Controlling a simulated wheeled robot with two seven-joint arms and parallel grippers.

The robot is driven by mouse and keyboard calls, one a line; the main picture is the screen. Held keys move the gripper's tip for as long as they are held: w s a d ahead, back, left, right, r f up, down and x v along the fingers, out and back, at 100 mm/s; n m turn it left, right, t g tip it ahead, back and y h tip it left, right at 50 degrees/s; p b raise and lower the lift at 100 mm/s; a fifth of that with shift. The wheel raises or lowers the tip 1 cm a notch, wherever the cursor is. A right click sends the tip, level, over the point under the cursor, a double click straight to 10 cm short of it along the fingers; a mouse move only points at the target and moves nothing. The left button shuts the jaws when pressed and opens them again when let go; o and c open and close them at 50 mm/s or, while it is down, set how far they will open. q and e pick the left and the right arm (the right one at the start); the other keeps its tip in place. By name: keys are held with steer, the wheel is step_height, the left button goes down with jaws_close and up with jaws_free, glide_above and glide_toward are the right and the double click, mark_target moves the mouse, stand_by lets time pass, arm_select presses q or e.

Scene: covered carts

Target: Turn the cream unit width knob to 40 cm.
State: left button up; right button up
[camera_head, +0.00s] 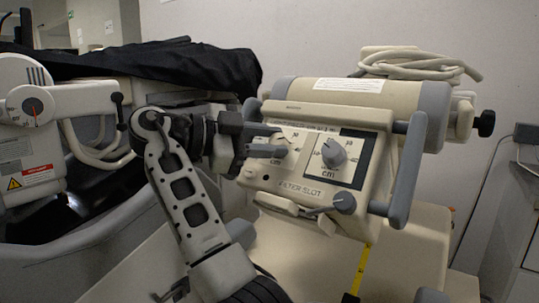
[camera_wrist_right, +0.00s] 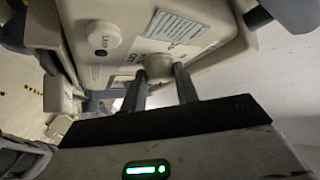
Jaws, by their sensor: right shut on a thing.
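The cream unit (camera_head: 310,115) fills the right half of the head view, its front panel tilted up. My right gripper (camera_head: 280,142) reaches in from the left at the panel's left knob and hides much of its dial. In the right wrist view, the gripper (camera_wrist_right: 160,72) has its two fingers on either side of a cream round knob (camera_wrist_right: 157,65), shut on it. A second, grey knob (camera_head: 334,153) sits on the right dial, marked cm, with nothing touching it. I cannot read the gripped knob's setting. My left gripper is not in view.
A grey handle bar (camera_head: 407,170) runs down the unit's right side. A small grey lever knob (camera_head: 344,202) sits below the panel, near the FILTER SLOT label. A LAMP button (camera_wrist_right: 103,36) shows in the wrist view. A black cover (camera_head: 160,65) lies over equipment at left.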

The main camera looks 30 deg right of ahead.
steer(key=m+g+y+p, duration=0.1)
steer(key=m+y+p, duration=0.1)
steer(key=m, duration=0.1)
steer(key=shift+w+r+g, duration=0.1)
steer(key=shift+r+g, duration=0.2)
steer(key=shift+g, duration=0.1)
steer(key=shift+m+p, duration=0.45)
steer(key=shift+m, duration=0.05)
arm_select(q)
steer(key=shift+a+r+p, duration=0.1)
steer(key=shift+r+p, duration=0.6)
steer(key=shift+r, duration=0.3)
arm_select(e)
steer(key=shift+f+m+g+y, duration=0.1)
steer(key=shift+m+g+y, duration=0.35)
steer(key=shift+m, duration=0.25)
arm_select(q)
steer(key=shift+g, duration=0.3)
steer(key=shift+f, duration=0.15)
arm_select(e)
steer(key=o, duration=1)
